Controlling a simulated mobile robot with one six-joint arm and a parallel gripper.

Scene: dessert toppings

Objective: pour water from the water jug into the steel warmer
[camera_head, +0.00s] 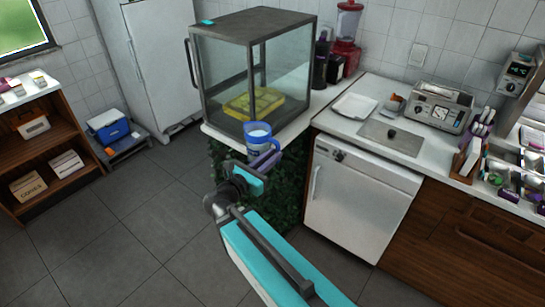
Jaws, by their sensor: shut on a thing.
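The water jug (256,135), blue with a pale top, is upright in front of the glass cabinet's lower front corner. My gripper (264,160) is shut on the jug, at its lower right side; the fingers are small and partly hidden in this view. On the right counter, a steel box-shaped appliance (440,103) stands near the wall. I cannot tell for sure which of these two is the steel warmer. Both are well to the right of the jug.
The glass cabinet (215,80) with a yellow tray inside stands behind the jug. The right counter holds a white tray (354,106), a red blender (346,40) and, farther right, several containers. A white under-counter appliance (358,200) is below.

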